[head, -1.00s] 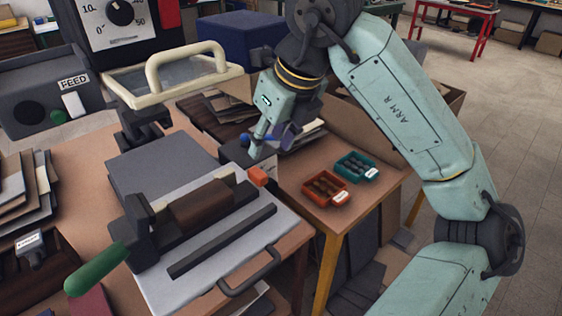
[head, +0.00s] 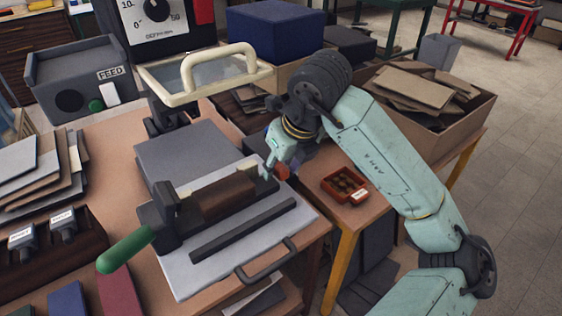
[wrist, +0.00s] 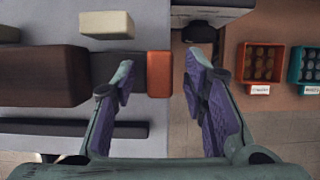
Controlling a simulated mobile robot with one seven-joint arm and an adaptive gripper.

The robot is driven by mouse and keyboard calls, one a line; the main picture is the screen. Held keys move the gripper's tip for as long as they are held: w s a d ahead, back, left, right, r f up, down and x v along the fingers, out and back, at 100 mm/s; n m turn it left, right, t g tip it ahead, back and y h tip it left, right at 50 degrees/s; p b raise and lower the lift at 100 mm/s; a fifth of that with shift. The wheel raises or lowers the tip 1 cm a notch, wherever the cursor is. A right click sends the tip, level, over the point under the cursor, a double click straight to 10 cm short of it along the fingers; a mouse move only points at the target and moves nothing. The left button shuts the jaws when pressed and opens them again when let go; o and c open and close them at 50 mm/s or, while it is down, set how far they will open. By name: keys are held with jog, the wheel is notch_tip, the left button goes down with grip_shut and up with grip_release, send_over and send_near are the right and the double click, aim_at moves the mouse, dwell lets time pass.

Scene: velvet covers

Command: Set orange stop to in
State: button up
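The orange stop (head: 283,172) is a small block at the right end of a dark bar on the grey plate of the press. In the wrist view the orange stop (wrist: 159,74) lies between the fingertips, with a gap showing on both sides. My gripper (head: 272,163) is right at the stop in the head view, partly in front of it. In the wrist view my gripper (wrist: 160,68) is open, its left finger over the dark bar and its right finger past the stop's outer end. Contact with the stop is not visible.
A brown block (head: 222,196) and cream piece (wrist: 106,24) are beside the stop. A green-handled lever (head: 126,250) is at the front left. A red tray (head: 344,185) and teal tray (wrist: 305,66) stand to the right. A cream-framed clear guard (head: 205,75) rises behind.

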jog(key=shift+c, duration=0.4)
grip_shut()
dwell(0.5)
